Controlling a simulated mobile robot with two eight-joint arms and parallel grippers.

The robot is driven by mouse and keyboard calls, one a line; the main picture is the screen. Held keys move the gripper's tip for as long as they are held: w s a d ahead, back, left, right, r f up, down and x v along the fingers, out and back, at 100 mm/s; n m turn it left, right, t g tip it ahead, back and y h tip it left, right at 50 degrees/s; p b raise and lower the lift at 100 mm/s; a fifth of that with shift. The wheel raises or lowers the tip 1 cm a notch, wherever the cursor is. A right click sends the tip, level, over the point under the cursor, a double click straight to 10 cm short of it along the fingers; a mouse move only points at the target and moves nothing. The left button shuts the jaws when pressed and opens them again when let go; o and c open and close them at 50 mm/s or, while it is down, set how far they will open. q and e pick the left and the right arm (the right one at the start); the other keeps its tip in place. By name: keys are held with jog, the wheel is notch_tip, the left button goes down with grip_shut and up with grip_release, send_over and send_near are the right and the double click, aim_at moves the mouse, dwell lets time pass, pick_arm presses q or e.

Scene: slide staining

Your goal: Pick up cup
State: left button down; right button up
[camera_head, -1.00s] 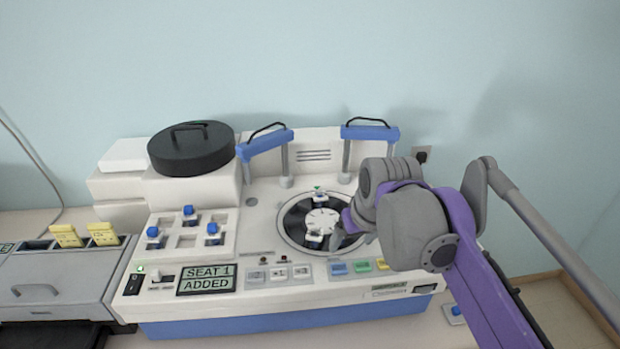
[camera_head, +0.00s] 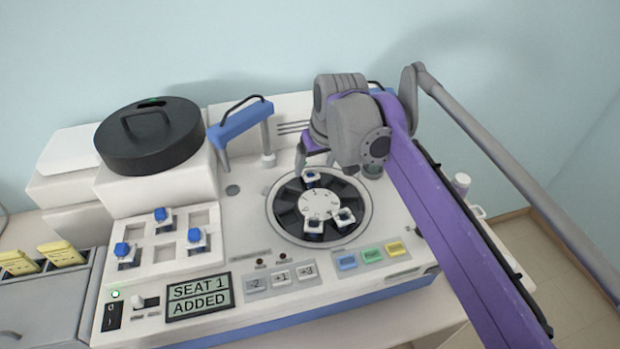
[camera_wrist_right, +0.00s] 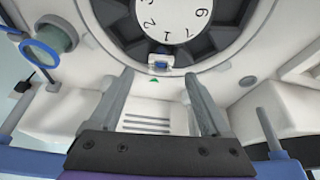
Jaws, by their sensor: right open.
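Small cups with blue tops sit in the white rack: one at left (camera_head: 123,250), one at back (camera_head: 161,215), one at right (camera_head: 195,236). The round carousel (camera_head: 360,193) with a numbered white hub holds small white-and-blue cups: one at the back (camera_head: 311,177), one at the front (camera_head: 313,228), one at front right (camera_head: 345,217). My right gripper (camera_wrist_right: 158,76) is open and empty above the carousel's back edge. In the wrist view a cup (camera_wrist_right: 160,65) shows beyond and between the fingertips, apart from them. My left gripper is not in view.
A black round lid (camera_head: 150,150) with a handle stands on a white block at back left. A blue-topped bracket (camera_head: 240,120) rises behind the carousel. A display (camera_head: 199,297) reads "SEAT 1 ADDED". Yellow-tagged holders (camera_head: 60,253) stand at far left.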

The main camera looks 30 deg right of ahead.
aim_at(313, 177)
jog(key=x, duration=0.4)
jog(key=shift+f, duration=0.35)
grip_shut()
